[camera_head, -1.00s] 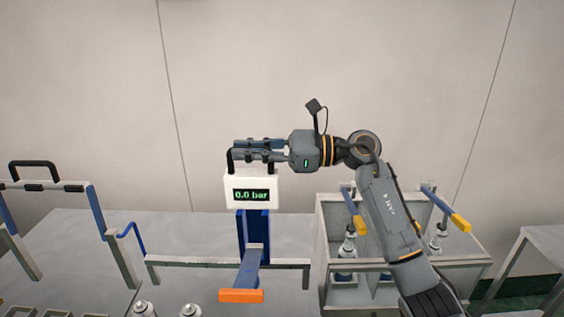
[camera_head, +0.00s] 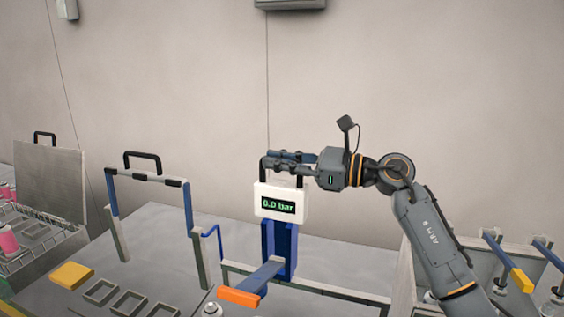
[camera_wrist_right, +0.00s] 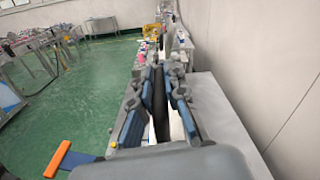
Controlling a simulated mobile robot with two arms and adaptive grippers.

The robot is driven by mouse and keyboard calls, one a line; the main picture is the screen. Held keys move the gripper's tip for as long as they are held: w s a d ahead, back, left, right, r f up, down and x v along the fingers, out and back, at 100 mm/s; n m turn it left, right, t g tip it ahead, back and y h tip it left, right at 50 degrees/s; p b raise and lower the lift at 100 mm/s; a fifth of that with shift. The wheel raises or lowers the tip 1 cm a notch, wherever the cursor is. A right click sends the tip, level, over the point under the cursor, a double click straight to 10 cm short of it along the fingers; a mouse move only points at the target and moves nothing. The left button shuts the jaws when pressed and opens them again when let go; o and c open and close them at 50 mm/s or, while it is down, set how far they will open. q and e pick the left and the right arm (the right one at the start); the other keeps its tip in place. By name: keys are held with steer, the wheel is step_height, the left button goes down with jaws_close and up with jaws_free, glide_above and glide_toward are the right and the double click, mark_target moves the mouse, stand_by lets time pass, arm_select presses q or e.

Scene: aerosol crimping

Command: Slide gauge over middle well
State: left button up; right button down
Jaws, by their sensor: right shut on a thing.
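The gauge (camera_head: 281,205) is a white box whose green display reads 0.0 bar. It sits on a blue upright (camera_head: 280,250) with a blue arm and an orange end (camera_head: 240,298) reaching towards me. My right gripper (camera_head: 284,160) is shut on the gauge's black top handle (camera_head: 265,170); in the right wrist view the dark handle bar (camera_wrist_right: 160,108) lies between the blue-padded fingers (camera_wrist_right: 160,95). Square well frames (camera_head: 130,304) lie on the bench at the lower left. A silver can top (camera_head: 212,309) shows left of the orange end. My left gripper is out of view.
A pale rail (camera_head: 340,291) runs along the bench by the gauge. A blue-legged frame with a black handle (camera_head: 143,162) stands to the left, near a yellow block (camera_head: 72,275). A crate with yellow-ended levers (camera_head: 522,281) and cans is at the right.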

steer(key=c, duration=1.4)
jaws_free()
steer(key=shift+o, duration=0.2)
steer(key=v, duration=1.2)
steer(key=shift+r, duration=0.1)
